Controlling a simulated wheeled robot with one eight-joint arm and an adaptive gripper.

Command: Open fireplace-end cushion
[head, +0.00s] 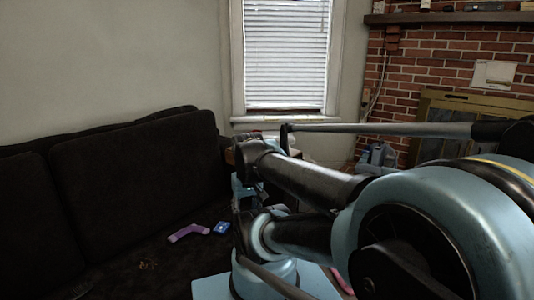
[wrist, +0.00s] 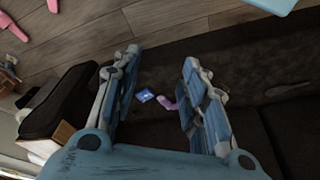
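The dark sofa shows in the head view, with the back cushion nearer the fireplace (head: 140,165) upright against the backrest. The dark seat (head: 150,262) in front of it looks flat. My gripper (wrist: 160,56) is open and empty in the wrist view, its two blue fingers spread above the dark sofa. In the head view my arm hides the sofa's right end.
The brick fireplace (head: 440,62) stands at the right, beside the window (head: 287,55). A dark armrest (wrist: 60,100) is at the left in the wrist view. Pink objects (wrist: 14,28) lie on the wood floor (wrist: 100,35). A bluish item (head: 376,155) is near the hearth.

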